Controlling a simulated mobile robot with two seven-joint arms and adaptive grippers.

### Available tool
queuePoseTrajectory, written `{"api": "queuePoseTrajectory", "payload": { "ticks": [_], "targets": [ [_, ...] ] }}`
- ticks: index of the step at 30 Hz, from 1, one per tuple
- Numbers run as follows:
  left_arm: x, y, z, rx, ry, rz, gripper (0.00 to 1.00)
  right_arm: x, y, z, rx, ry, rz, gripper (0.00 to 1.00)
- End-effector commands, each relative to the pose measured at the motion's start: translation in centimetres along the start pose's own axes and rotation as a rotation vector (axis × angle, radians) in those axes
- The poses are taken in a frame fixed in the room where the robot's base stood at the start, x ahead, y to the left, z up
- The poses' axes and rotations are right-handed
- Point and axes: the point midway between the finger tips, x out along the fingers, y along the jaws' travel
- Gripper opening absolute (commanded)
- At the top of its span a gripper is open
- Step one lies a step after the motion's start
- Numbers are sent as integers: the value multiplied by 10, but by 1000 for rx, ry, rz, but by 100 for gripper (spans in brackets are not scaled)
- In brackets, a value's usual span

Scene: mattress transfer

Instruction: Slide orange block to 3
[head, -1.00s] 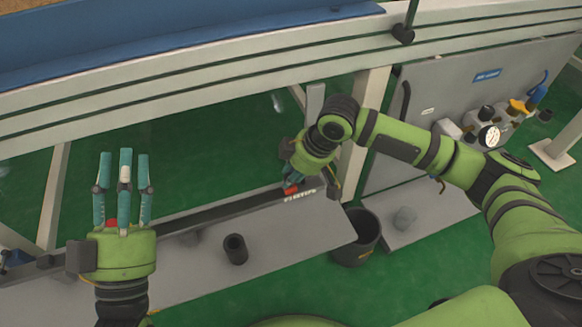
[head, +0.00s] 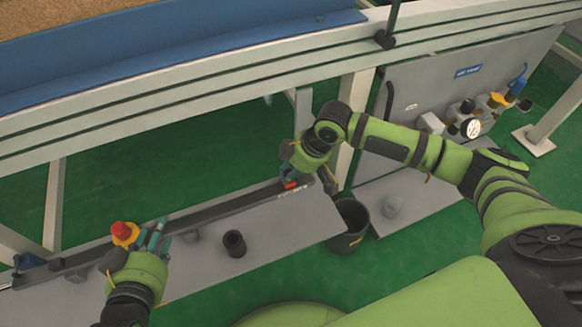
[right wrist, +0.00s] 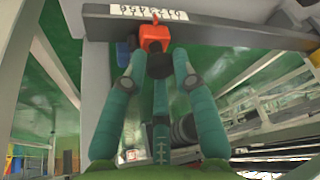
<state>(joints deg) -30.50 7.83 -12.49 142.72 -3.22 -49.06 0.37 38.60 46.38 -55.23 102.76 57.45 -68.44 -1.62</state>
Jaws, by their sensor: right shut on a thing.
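The orange block (head: 290,184) sits on the long dark rail (head: 225,206), near its right end, beside a white number scale (head: 296,191). In the right wrist view the block (right wrist: 155,37) shows close up, under the number scale (right wrist: 148,12), with a dark round knob (right wrist: 160,66) on its near side. The digits are too small to read surely. My right gripper (head: 289,174) is at the block; its teal fingers (right wrist: 158,78) are shut around the knob. My left gripper (head: 153,236) is at the lower left, fingers extended, open and apparently empty.
A red button on a yellow base (head: 124,233) stands beside my left gripper. A black cylinder (head: 234,243) stands on the grey bench (head: 285,225). A dark bin (head: 350,228) is at the bench's right end. A panel with a gauge (head: 471,128) stands at the right.

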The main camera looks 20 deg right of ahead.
Motion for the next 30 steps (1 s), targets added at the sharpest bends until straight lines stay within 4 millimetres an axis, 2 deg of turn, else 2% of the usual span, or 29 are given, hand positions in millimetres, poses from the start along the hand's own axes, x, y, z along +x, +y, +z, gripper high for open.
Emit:
{"api": "queuePoseTrajectory", "payload": {
  "ticks": [1, 5, 6, 7, 8, 20, 23, 30],
  "targets": [
    [0, 0, 0, 0, 0, 0, 40, -4, 7, -4, -1, 14, 18, 0],
    [0, 0, 0, 0, 1, 0, 40, -3, 7, -4, -1, 14, 18, 0],
    [0, 0, 0, 0, 2, 0, 40, -3, 6, -4, -1, 14, 18, 32],
    [0, 0, 0, 0, 2, 0, 40, -3, 6, -5, -1, 15, 17, 44],
    [0, 0, 0, 0, 2, 0, 40, -3, 6, -4, -1, 15, 17, 52],
    [0, 0, -1, 0, 5, 1, 40, -5, 2, -2, -2, 6, 8, 52],
    [0, 0, -1, 0, 5, 1, 40, -17, 3, -2, -2, 8, 8, 52],
    [0, 0, -1, 0, 4, 1, 40, -68, 3, -2, -3, 8, 12, 52]
  ]
}}
